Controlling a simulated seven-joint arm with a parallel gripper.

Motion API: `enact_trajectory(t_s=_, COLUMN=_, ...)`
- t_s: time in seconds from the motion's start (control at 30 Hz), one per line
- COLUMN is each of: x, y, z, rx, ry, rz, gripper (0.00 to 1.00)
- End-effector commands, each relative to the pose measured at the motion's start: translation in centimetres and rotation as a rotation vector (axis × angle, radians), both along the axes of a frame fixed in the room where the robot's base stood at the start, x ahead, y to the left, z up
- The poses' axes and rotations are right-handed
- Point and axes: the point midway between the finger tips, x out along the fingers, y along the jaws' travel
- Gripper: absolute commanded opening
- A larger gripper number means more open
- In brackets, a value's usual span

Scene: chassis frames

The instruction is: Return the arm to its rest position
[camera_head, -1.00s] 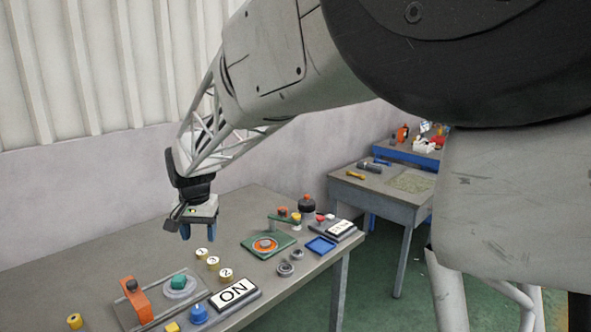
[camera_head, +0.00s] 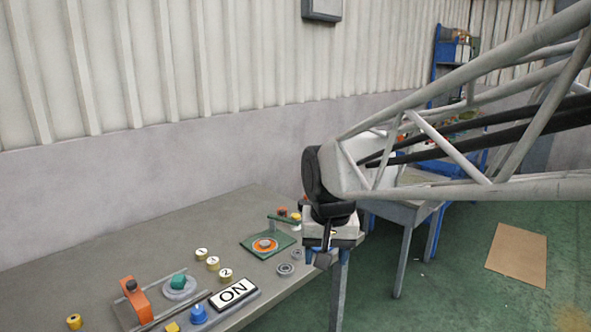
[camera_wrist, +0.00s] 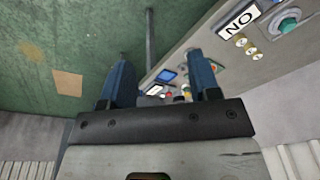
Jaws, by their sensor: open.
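My gripper shows in the wrist view (camera_wrist: 160,85) with its two blue fingers spread wide apart and nothing between them. In the head view the arm reaches in from the right, and the gripper (camera_head: 325,257) hangs at the right end of the grey workbench (camera_head: 120,245). It covers part of the bench's right end. Its fingertips are hard to make out there.
On the bench are an ON sign (camera_head: 233,292), an orange bracket (camera_head: 136,300), a blue knob (camera_head: 198,314), numbered buttons (camera_head: 213,262) and a green plate with an orange ring (camera_head: 265,245). A second table (camera_head: 400,212) stands behind.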

Motion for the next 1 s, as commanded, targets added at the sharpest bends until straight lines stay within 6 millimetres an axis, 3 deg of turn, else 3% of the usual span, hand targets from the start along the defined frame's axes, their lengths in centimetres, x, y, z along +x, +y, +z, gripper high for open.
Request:
enact_trajectory(t_s=0.2, x=-4.8, y=-4.7, z=-0.5, rx=-0.007, ry=-0.025, rz=-0.007, gripper=0.56)
enact_trajectory(t_s=0.5, x=-11.5, y=-9.6, z=-2.3, rx=-0.023, ry=-0.054, rz=-0.012, gripper=0.56)
enact_trajectory(t_s=0.8, x=-16.5, y=-12.3, z=-4.3, rx=-0.04, ry=-0.076, rz=-0.013, gripper=0.56)
enact_trajectory(t_s=1.0, x=-17.5, y=-12.8, z=-4.8, rx=-0.044, ry=-0.079, rz=-0.012, gripper=0.56)
